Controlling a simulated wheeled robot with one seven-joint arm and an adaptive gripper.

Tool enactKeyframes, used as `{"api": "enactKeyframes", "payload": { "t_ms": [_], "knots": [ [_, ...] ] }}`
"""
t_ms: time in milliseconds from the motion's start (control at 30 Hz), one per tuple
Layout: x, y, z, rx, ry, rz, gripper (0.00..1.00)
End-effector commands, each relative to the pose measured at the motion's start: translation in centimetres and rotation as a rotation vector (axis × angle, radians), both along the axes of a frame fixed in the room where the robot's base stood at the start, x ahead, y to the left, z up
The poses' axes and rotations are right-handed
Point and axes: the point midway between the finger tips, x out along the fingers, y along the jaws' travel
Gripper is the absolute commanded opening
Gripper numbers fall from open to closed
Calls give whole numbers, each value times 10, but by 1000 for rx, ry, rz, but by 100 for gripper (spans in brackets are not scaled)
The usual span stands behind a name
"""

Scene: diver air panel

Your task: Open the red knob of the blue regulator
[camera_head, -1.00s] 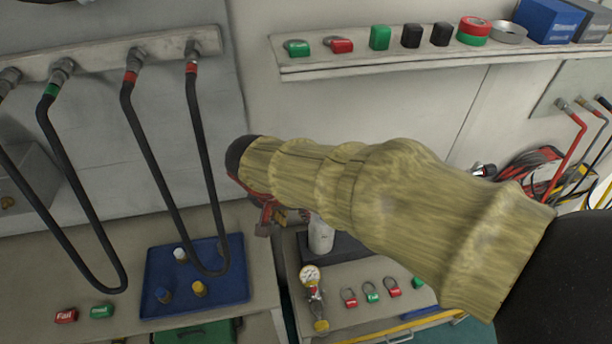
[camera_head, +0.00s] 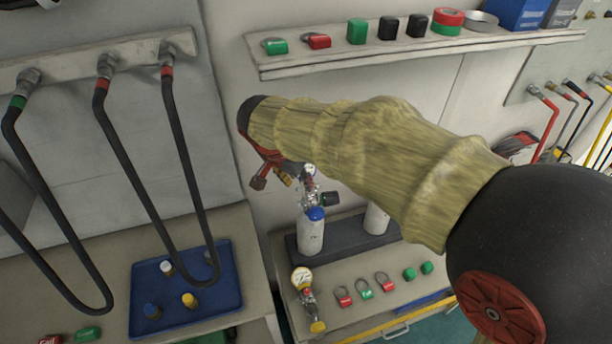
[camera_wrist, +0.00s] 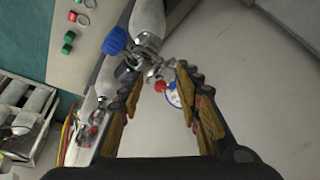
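In the head view, a regulator (camera_head: 308,190) with a round gauge sits on a pale cylinder (camera_head: 310,236), with a blue knob (camera_head: 316,213) below it. My gripper (camera_head: 268,178) is above and left of it, partly hidden by my arm. In the wrist view, a small red knob (camera_wrist: 160,86) and the gauge (camera_wrist: 173,99) lie between the two spread fingers in the picture. The blue knob (camera_wrist: 114,40) is farther left, beside the metal fittings. My gripper (camera_wrist: 162,92) is open and holds nothing. I cannot tell how close the fingers are to the red knob.
A second cylinder (camera_head: 377,218) stands right of the first in a dark stand. A loose yellow-knobbed regulator (camera_head: 308,298) and several tagged rings lie on the bench in front. A blue tray (camera_head: 225,298) is at left, below hanging hoses. A shelf (camera_head: 400,48) runs above.

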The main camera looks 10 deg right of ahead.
Motion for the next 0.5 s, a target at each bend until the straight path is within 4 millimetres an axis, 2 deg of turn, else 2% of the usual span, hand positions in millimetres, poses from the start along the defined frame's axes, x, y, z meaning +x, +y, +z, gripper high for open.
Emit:
{"api": "enactKeyframes", "payload": {
  "t_ms": [200,300,500],
  "knots": [
    [25,-21,-1,1,0,-2,34],
    [27,-22,-9,1,1,0,34],
    [28,-23,-11,0,0,1,34]
  ]
}}
